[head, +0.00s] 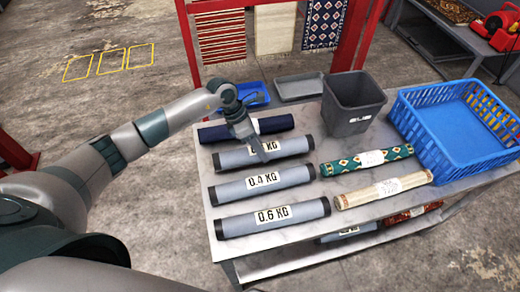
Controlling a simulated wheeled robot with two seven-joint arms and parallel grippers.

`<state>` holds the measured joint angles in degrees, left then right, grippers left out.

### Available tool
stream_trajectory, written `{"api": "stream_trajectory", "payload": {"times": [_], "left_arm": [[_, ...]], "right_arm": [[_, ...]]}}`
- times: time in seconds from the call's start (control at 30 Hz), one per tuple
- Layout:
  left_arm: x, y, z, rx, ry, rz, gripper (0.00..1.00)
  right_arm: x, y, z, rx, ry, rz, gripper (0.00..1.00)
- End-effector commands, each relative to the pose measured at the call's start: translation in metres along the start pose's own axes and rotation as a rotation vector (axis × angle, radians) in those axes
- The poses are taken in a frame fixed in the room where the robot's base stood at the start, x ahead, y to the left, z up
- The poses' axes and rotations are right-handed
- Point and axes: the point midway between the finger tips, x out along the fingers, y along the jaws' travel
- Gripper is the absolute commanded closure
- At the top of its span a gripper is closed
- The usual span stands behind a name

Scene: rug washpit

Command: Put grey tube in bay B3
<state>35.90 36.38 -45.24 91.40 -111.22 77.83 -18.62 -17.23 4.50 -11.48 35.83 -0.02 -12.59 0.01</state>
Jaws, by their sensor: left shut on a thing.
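Three grey tubes with black end caps and weight labels lie side by side on the table. My left gripper (260,148) is shut on the farthest grey tube (293,147) near its middle and partly hides its label. The middle grey tube (235,191) and the nearest grey tube (240,225) read 0.4 KG and 0.6 KG. I cannot tell whether the held tube still touches the table. No marking that reads B3 is legible; three yellow outlined squares (109,61) are on the floor at the far left. My right gripper is not in view.
A dark blue roll (217,132) lies just behind the held tube. A green patterned roll (343,165) and a beige roll (360,198) lie to the right. A grey bin (355,100), a blue basket (432,150) and two trays stand farther back. A red frame (187,45) rises behind the table.

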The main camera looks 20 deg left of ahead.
Motion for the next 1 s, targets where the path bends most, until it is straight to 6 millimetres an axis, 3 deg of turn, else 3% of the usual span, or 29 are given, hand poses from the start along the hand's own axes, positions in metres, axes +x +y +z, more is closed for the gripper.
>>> {"api": "stream_trajectory", "payload": {"times": [0.2,0.6,0.63,0.7,1.0], "left_arm": [[0.014,0.004,-0.004,-0.001,-0.004,0.000,1.00],[0.018,0.005,-0.006,0.000,-0.004,0.001,1.00],[0.019,0.005,-0.008,-0.001,0.000,0.000,0.51],[0.018,0.004,-0.008,-0.001,0.000,0.000,0.37],[0.018,0.004,-0.007,-0.001,0.000,0.000,0.37]], "right_arm": [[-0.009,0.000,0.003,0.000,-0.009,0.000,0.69],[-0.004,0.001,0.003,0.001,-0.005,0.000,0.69],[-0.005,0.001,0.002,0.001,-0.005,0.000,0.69],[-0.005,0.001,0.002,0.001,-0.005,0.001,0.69],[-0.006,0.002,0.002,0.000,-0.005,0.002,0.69]]}}
